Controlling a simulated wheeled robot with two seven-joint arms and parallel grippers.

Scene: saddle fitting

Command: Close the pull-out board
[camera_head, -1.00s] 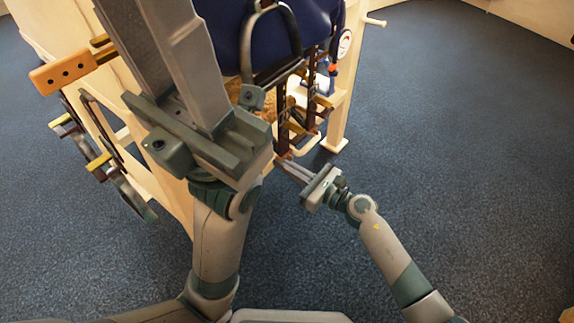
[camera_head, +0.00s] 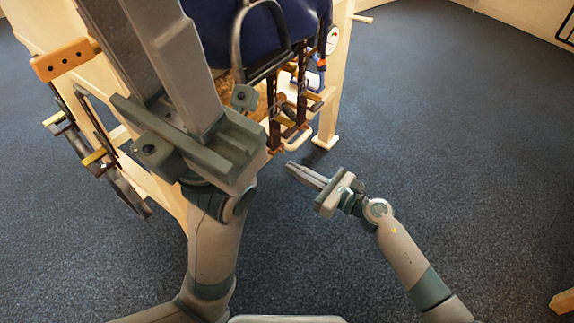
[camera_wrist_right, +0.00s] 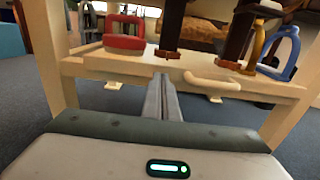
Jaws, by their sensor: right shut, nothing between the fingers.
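The pull-out board is a pale wooden shelf (camera_wrist_right: 100,68) in the frame of the stand, with a cream bar handle (camera_wrist_right: 212,82) on its front edge. In the head view the handle (camera_head: 299,144) shows low at the stand's right end, and the board is mostly hidden. My right gripper (camera_head: 291,168) is shut and empty, in front of the handle and apart from it. In the right wrist view its fingers (camera_wrist_right: 161,80) point at the board's front, left of the handle. My left gripper (camera_head: 150,50) looms large in front of the stand, its fingertips cut off or unclear.
A red object (camera_wrist_right: 124,36) stands on the board, and a blue stirrup (camera_wrist_right: 282,50) is at its right. Dark straps (camera_wrist_right: 236,38) hang in front. A dark blue saddle (camera_head: 220,30) sits above. The carpet (camera_head: 440,150) at right is clear.

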